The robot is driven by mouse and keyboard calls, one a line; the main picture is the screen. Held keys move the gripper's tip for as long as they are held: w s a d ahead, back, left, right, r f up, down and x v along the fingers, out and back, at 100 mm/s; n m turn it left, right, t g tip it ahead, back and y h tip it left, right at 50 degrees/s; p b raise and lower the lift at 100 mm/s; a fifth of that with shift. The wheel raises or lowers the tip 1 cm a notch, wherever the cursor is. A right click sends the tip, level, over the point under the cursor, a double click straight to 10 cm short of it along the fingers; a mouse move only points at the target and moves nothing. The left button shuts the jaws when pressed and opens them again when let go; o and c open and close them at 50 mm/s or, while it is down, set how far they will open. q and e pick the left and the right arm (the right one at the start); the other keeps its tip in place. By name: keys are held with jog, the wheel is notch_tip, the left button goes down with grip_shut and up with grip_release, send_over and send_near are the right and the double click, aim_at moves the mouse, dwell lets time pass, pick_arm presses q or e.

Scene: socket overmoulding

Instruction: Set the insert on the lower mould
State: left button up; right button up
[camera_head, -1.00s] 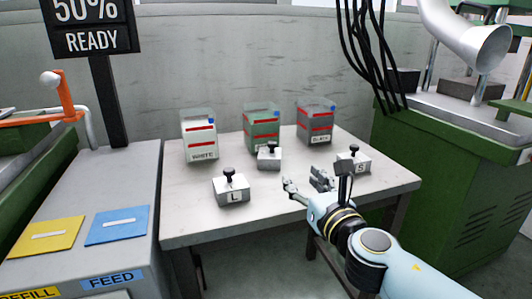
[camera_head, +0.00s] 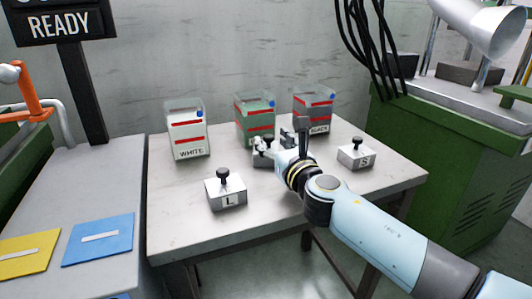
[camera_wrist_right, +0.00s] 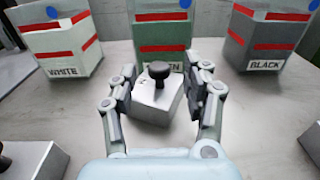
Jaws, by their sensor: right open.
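Several small metal blocks with black knobs stand on the table (camera_head: 180,225); any of them may be the insert. The block marked L (camera_head: 226,190) stands at the front left and the block marked S (camera_head: 356,153) at the right. I see no lower mould that I can identify. My left gripper is out of view.
White (camera_head: 187,135), green (camera_head: 255,120) and black (camera_head: 312,117) bins stand along the back of the table, close behind the middle block. A green cabinet (camera_head: 445,170) is at right. A grey counter (camera_head: 90,190) with yellow and blue pads is at left.

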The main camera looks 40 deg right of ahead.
aim_at(270, 139)
jog(key=shift+x, duration=1.6)
jog(key=shift+a, duration=0.1)
grip_shut()
